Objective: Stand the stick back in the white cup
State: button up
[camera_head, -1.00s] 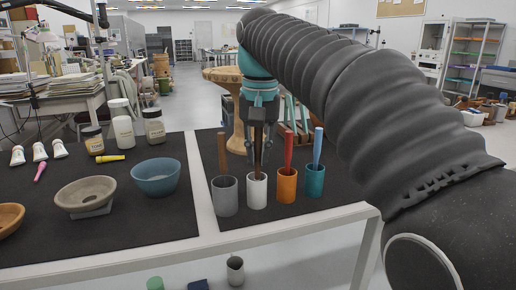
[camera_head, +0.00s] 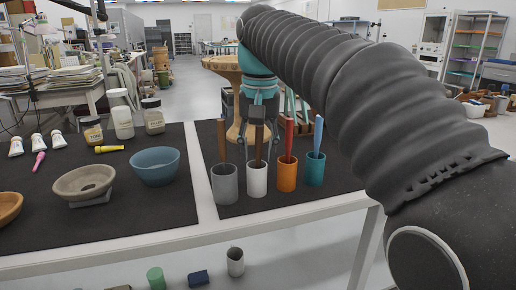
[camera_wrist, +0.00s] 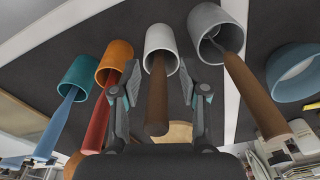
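The white cup (camera_head: 257,182) stands upright on the dark mat, between a grey cup and an orange cup. A brown stick (camera_head: 259,148) stands in it, its lower end inside the cup and hidden. My gripper (camera_head: 260,158) is above the white cup with one finger on each side of the stick. In the wrist view my gripper (camera_wrist: 159,78) is open, with a clear gap between each finger and the stick (camera_wrist: 158,105). The white cup (camera_wrist: 160,45) also shows there, just beyond the fingertips.
A grey cup (camera_head: 224,186) with a brown stick, an orange cup (camera_head: 287,176) with a red stick and a teal cup (camera_head: 315,172) with a blue stick stand close by. A blue bowl (camera_head: 155,166) is to the left. A wooden pedestal (camera_head: 236,105) stands behind.

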jog(key=r, duration=0.7)
jog(key=shift+s+r, duration=0.15)
jog(key=shift+s, duration=0.1)
jog(key=shift+d+r, duration=0.1)
jog(key=shift+s, duration=0.15)
dwell(0.4)
jog(key=shift+s+d+r, duration=0.1)
jog(key=shift+s+d, duration=0.15)
jog(key=s+d+f+t, duration=0.1)
jog(key=s+d+f, duration=0.3)
jog(key=s+f, duration=0.2)
jog(key=s+d+f+t+p, duration=0.1)
jog(key=s+d+f, duration=0.4)
jog(key=f, duration=0.5)
jog(key=s+d+f+t+p, duration=0.1)
jog(key=s+d+f+t, duration=0.1)
jog(key=s+d+f, duration=0.2)
jog(key=s+f, duration=0.3)
jog(key=f, duration=0.2)
jog(key=shift+s+d+t, duration=0.3)
jog(key=shift+s, duration=0.1)
